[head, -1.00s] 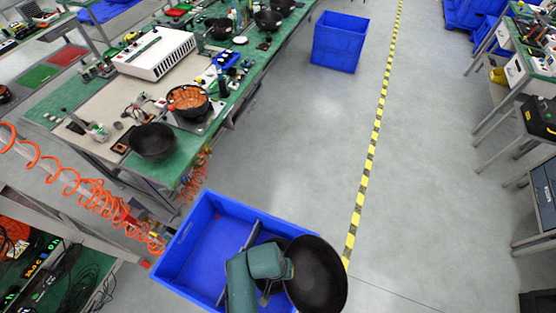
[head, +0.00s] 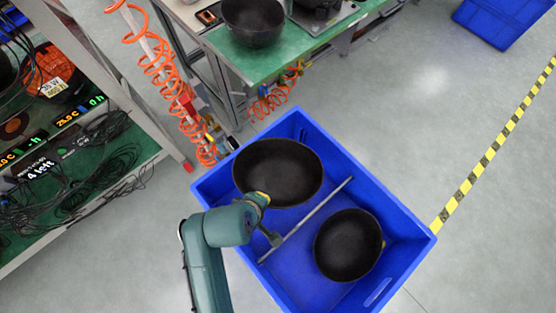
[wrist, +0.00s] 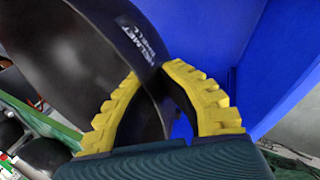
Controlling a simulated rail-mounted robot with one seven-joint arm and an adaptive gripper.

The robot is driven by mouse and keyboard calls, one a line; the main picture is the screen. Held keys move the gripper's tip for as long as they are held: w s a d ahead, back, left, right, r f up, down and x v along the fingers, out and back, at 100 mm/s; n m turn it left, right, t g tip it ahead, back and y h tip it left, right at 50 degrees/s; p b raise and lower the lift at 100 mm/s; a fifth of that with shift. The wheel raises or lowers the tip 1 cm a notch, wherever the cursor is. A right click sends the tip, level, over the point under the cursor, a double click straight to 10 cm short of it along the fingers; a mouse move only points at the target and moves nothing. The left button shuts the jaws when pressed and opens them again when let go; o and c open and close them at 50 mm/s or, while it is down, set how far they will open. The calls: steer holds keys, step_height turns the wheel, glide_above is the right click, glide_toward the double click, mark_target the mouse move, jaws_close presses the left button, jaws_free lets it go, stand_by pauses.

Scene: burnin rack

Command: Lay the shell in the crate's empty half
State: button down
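The held shell (head: 278,168) is a dark bowl marked "HELMET SHELL" in the wrist view (wrist: 90,60). My gripper (head: 262,200) is shut on its near rim; the yellow fingers (wrist: 152,78) close on both sides of the wall. The shell is open side up, over the upper-left half of the blue crate (head: 400,214). It looks larger than the other shell, so it seems higher; I cannot tell whether it touches the floor. A grey divider (head: 312,214) splits the crate. A second dark shell (head: 348,245) lies in the lower-right half.
A green workbench (head: 290,52) with a black bowl (head: 253,20) stands behind the crate. An orange coiled hose (head: 160,75) hangs at its upper left. A rack with cables (head: 75,165) stands at left. The floor right of the crate is clear up to a yellow-black line (head: 490,150).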

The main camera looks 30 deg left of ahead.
step_height(320, 180, down, 18)
steer(key=b, duration=0.7)
steer(key=shift+a, duration=0.15)
steer(key=shift+f, duration=0.15)
steer(key=c, duration=1.3)
jaws_free()
steer(key=shift+o, duration=0.3)
steer(key=p+v, duration=0.4)
steer(key=v, duration=0.8)
steer(key=shift+p, duration=0.4)
